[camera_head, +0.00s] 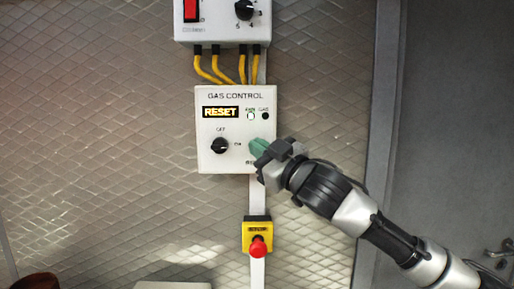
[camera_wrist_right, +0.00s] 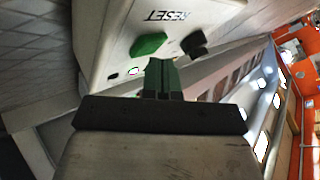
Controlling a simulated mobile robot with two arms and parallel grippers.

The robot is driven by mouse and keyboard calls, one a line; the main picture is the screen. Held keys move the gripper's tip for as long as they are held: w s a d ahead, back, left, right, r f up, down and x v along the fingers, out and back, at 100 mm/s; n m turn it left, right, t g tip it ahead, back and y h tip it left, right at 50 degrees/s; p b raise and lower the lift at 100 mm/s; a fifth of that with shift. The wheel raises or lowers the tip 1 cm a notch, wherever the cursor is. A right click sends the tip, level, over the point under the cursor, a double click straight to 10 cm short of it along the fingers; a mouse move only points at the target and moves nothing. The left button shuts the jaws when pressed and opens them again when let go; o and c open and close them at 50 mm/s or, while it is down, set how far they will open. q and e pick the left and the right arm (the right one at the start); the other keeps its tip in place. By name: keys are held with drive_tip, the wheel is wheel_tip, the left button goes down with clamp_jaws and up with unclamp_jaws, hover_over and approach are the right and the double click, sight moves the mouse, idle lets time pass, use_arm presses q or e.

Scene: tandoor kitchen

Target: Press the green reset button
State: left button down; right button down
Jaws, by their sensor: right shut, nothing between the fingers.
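The green reset button (camera_wrist_right: 148,45) sits on the white gas control box (camera_head: 230,160), beside the upside-down RESET lettering in the right wrist view. My right gripper (camera_wrist_right: 161,62) is shut and empty, its greenish fingertips close to the button and pointing at the box face. In the wrist view the button shows just beyond the tips; I cannot tell whether they touch. A yellow RESET display (camera_head: 220,112) is lit on the box. My left gripper is not in view.
A black knob (camera_head: 220,146) is left of the gripper on the same box. Below hangs a yellow box with a red stop button (camera_head: 258,247). Above, yellow cables (camera_head: 218,72) lead to another box with a red switch (camera_head: 191,10). The tiled wall is clear on the left.

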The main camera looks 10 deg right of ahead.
drive_tip(key=shift+w+d+p, duration=0.1)
drive_tip(key=shift+w+p, duration=0.25)
idle(0.3)
drive_tip(key=shift+s, duration=0.75)
drive_tip(key=s+b, duration=0.1)
drive_tip(key=s, duration=0.1)
drive_tip(key=s+a, duration=0.1)
drive_tip(key=s, duration=0.2)
drive_tip(key=shift+a+b, duration=0.15)
drive_tip(key=shift+b, duration=0.25)
drive_tip(key=shift+f, duration=0.1)
idle(0.6)
